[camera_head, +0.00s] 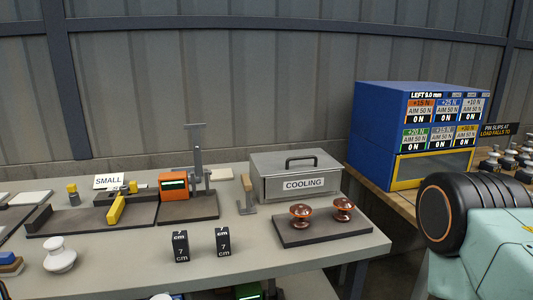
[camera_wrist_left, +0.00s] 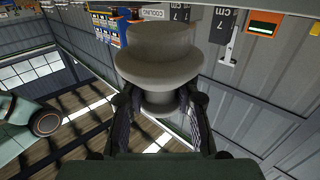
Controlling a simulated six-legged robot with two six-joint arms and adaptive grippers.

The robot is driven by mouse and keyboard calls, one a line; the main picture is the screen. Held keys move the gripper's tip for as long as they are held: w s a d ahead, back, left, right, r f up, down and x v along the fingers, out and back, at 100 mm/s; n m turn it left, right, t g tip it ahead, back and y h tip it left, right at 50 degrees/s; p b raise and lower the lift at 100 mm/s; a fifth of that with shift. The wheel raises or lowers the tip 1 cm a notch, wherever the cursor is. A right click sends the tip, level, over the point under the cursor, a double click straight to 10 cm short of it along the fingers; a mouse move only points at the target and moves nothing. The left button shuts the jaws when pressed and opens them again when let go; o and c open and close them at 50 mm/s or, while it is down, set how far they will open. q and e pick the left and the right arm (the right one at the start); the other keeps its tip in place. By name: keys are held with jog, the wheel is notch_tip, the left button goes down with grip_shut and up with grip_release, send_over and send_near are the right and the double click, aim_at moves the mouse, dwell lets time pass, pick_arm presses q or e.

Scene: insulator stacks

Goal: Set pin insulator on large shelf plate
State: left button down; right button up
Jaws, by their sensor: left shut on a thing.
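My left gripper (camera_wrist_left: 158,103) is shut on a pale grey, wide-rimmed pin insulator (camera_wrist_left: 158,65), which fills the upper middle of the wrist view. The fingers sit on both sides of its narrower lower part. In the head view a small white top (camera_head: 161,297) shows at the bottom edge, by the table's front; it may be this insulator, but I cannot tell. A lower shelf (camera_head: 305,286) partly shows under the tabletop. I cannot make out a large shelf plate on it. My right gripper is not in view.
On the table (camera_head: 120,275) stand a white insulator (camera_head: 60,257), two black 7 cm blocks (camera_head: 181,247), an orange device (camera_head: 174,185), a COOLING box (camera_head: 296,176) and a dark plate (camera_head: 322,232) with two brown insulators. A blue cabinet (camera_head: 377,135) stands at right.

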pick_arm(q)
jog(key=shift+s+a+f, duration=0.15)
jog(key=shift+s+f, duration=0.05)
jog(key=shift+f, duration=0.45)
jog(key=shift+r, duration=0.15)
